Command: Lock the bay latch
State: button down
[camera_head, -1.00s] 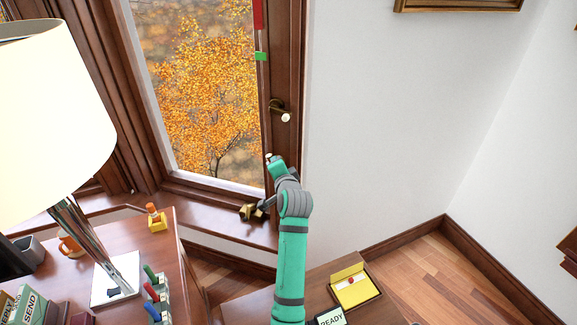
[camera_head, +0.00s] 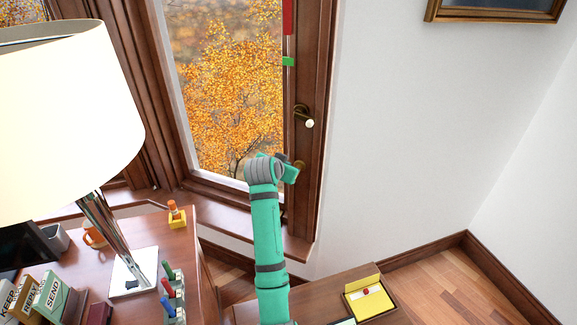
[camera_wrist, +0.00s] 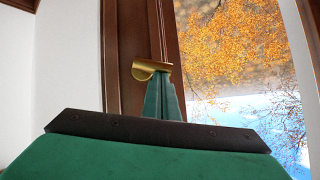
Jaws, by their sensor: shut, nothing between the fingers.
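The tall window has a brown wooden frame. A brass handle with a pale round knob (camera_head: 307,120) sits on its right stile. Lower on the stile, a small brass piece (camera_head: 299,164) shows partly behind my teal arm; I cannot tell which is the bay latch. In the wrist view, a brass piece with a rounded plate (camera_wrist: 148,68) stands out from the brown stile. My gripper (camera_wrist: 163,80) is shut and empty, its green fingertips right by the brass piece and overlapping it in view. Whether they touch is unclear. In the head view, my arm hides the gripper.
A red and green strip (camera_head: 288,61) hangs at the window's upper right. A lamp (camera_head: 68,100) stands on the left desk (camera_head: 150,235) with an orange mug (camera_head: 94,236). A yellow box (camera_head: 369,304) is at lower right.

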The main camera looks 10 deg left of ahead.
jog(key=shift+w+a+f+n+h, duration=0.1)
jog(key=shift+a+f+n+h, duration=0.2)
jog(key=shift+a+n+h, duration=0.15)
jog(key=shift+f, duration=0.15)
dwell(0.6)
jog(key=w+r+v, duration=0.1)
jog(key=r+v, duration=0.1)
jog(key=v, duration=1.1)
jog(key=shift+w+r, duration=0.3)
jog(key=shift+w, duration=0.1)
